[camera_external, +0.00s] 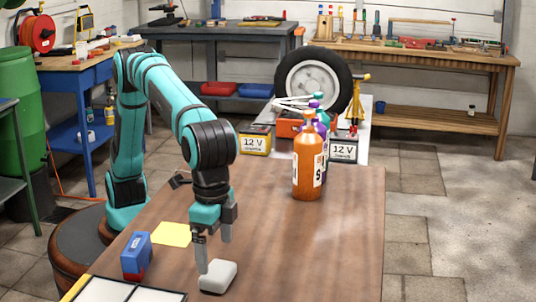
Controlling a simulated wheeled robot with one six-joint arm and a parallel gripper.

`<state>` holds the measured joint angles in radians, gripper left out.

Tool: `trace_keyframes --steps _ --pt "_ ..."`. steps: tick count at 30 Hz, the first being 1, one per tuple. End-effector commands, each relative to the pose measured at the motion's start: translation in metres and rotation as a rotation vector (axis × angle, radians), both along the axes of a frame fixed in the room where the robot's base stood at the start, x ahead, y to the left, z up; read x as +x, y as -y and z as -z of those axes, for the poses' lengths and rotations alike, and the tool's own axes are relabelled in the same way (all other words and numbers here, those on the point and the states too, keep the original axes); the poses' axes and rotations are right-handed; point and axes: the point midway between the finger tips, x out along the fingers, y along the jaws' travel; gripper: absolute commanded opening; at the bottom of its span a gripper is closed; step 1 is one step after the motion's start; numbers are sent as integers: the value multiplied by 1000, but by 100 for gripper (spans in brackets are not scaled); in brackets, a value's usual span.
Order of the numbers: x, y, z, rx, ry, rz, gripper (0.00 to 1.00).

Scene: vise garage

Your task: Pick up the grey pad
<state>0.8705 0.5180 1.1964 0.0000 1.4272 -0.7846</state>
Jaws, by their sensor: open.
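The grey pad (218,277) is a small, pale, rounded block lying on the brown table near its front edge. My gripper (214,257) points down just above and behind the pad. Its two fingers are apart, with nothing seen between them. The left finger's tip is close to the pad's upper left edge; I cannot tell if they touch. The right finger ends higher in the picture, behind the pad.
A blue and red block (136,254) and a yellow sheet (173,234) lie to the left. White panels (120,291) lie at the front left. Orange (307,165) and purple bottles stand at the table's back. The table's right side is clear.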

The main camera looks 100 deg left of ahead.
Motion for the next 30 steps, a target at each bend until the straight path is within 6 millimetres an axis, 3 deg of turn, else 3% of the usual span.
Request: trace_keyframes --steps 5,15,22,29,30 --pt "0 -1 10 1 -1 0 100" --pt "1 -5 51 1 0 0 100" --pt "1 -4 52 0 0 0 100" --pt "1 -4 52 0 0 0 55" --pt "1 -4 52 0 0 0 55"
